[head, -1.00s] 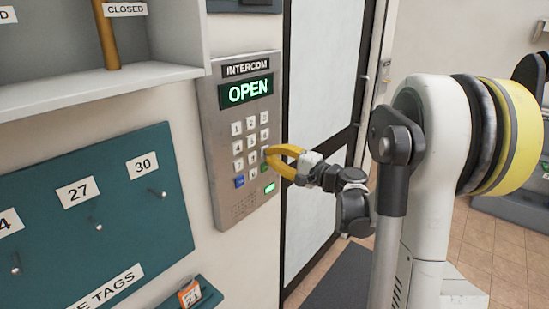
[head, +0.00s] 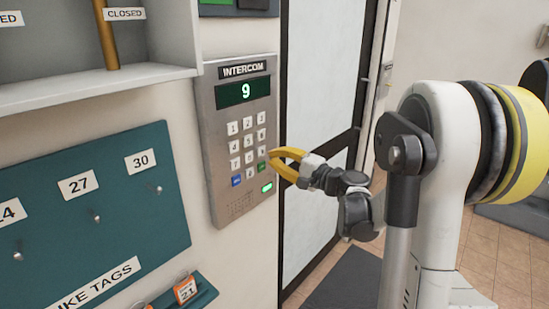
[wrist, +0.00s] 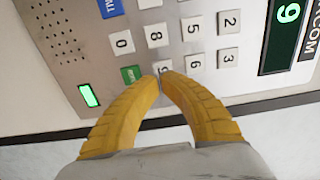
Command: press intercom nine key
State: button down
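The intercom (head: 207,130) is a grey metal panel on the wall, with a lit display (head: 243,92) reading "9". The nine key (head: 262,151) is in the right column, above the green key (head: 262,167). My gripper (head: 271,155) has two curved yellow fingers with tips together, holding nothing, just right of the nine key. In the wrist view, the tips (wrist: 160,75) partly cover the nine key (wrist: 164,66); the six key (wrist: 195,62) and green key (wrist: 131,75) flank it. I cannot tell whether the tips touch the key.
A teal board (head: 95,205) with numbered hooks is left of the intercom, and a small teal ledge (head: 204,293) with orange tags is below. A shelf (head: 95,90) juts out at upper left. A glazed door (head: 322,80) stands to the right.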

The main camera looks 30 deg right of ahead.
jog(key=p+v, duration=0.2)
jog(key=v, duration=0.8)
jog(key=shift+d+r, duration=0.1)
jog(key=shift+r, duration=0.1)
jog(key=s+a+r+p, duration=0.3)
jog(key=a+r+p, duration=0.1)
jog(key=r+p, duration=0.6)
jog(key=p, duration=0.3)
jog(key=shift+a+p, duration=0.2)
jog(key=shift+p, duration=0.2)
jog(key=shift+w, duration=0.1)
